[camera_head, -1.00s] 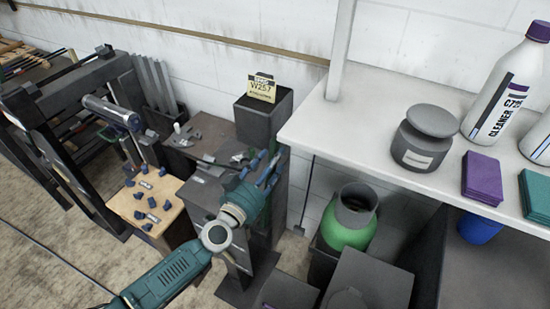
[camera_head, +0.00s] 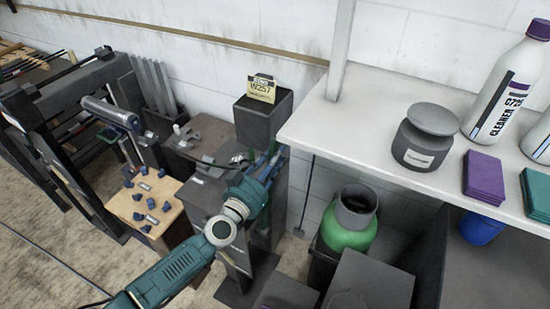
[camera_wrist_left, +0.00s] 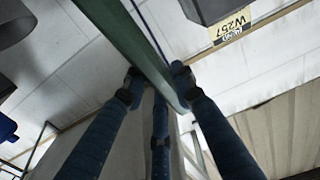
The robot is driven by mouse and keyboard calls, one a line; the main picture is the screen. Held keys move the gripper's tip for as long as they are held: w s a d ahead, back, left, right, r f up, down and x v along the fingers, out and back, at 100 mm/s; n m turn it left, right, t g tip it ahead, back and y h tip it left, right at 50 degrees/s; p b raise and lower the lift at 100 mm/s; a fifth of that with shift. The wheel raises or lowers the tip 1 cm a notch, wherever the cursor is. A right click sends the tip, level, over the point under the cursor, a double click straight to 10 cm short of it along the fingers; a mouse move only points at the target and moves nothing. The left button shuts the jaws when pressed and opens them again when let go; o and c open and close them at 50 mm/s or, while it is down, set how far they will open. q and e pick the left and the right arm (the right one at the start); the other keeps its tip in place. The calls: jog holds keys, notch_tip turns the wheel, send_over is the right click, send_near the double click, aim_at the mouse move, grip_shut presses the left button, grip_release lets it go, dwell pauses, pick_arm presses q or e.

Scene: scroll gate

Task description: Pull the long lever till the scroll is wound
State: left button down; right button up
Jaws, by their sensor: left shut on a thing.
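The long lever (camera_wrist_left: 135,50) shows in the left wrist view as a flat green bar running from the top left down to the middle. My left gripper (camera_wrist_left: 157,85) has its dark blue fingers closed around the bar's lower part, with fingers on both sides of it. In the head view my left gripper (camera_head: 268,167) is at the centre, in front of the grey post, and its own body hides most of the lever. I cannot pick out the scroll with certainty in either view. My right gripper is not in view.
A grey post with a W257 label (camera_head: 261,88) stands just behind my gripper. To the right are a white shelf (camera_head: 330,125) and a green canister (camera_head: 345,235). To the left are a wooden block with blue pieces (camera_head: 140,190) and a black rack (camera_head: 75,95).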

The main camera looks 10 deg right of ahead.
pick_arm(q)
jog(key=s+a+t+h+b, duration=0.2)
jog(key=s+a+b, duration=0.3)
jog(key=s+b, duration=0.4)
jog(key=t+b, duration=0.1)
jog(key=b, duration=0.2)
jog(key=shift+a+b, duration=0.4)
